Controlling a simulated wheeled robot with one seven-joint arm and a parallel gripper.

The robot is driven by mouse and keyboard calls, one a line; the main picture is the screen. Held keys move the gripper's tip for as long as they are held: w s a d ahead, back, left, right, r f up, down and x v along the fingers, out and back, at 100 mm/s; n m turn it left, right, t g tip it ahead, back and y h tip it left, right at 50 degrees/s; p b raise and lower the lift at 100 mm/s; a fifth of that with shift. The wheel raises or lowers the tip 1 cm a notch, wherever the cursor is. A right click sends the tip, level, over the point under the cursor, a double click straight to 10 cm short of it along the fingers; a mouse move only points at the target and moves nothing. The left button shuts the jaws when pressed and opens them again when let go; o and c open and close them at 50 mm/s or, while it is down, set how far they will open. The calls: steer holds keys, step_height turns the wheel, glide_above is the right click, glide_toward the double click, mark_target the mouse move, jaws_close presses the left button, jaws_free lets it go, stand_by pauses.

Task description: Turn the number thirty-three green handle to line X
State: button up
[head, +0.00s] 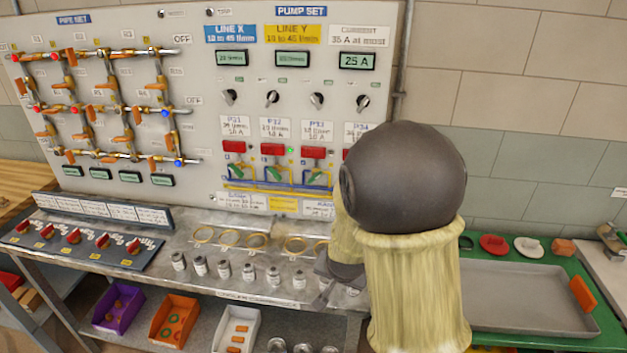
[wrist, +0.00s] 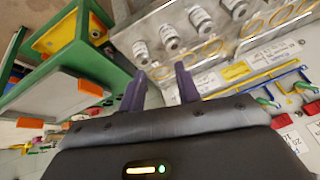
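The pump set panel (head: 285,100) shows pumps labelled P31, P32, P33 and, partly covered by my arm, P34. The number thirty-three green handle (head: 313,176) is under the third red block, above the yellow and blue pipes. Its exact pointing direction is too small to tell. Green handles for thirty-one (head: 236,171) and thirty-two (head: 274,173) sit to its left. The fourth is hidden. In the wrist view, two purple fingers of my gripper (wrist: 160,78) stand apart with nothing between them. My gripper is low over the bench, away from the panel handles.
A blue LINE X sign (head: 230,34) and a yellow LINE Y sign (head: 292,34) top the panel. Several small canisters (head: 223,269) and brass rings (head: 256,241) are on the bench below. A grey tray (head: 525,300) lies on a green table to the right.

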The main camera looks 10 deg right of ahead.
mark_target(314, 180)
steer(key=w+f+m+t+h+p, duration=0.15)
steer(key=w+m+t+h, duration=0.35)
steer(key=w, duration=0.9)
steer(key=w+a+r+m+t, duration=0.1)
steer(key=w+a+r+t, duration=0.4)
steer(key=t, duration=0.1)
steer(key=shift+w+a+m+p, duration=0.2)
steer(key=shift+a+m+p, duration=0.1)
steer(key=shift+p, duration=0.1)
steer(key=p+x, duration=0.5)
steer(key=x, duration=1.2)
steer(key=shift+w, duration=0.2)
jaws_close()
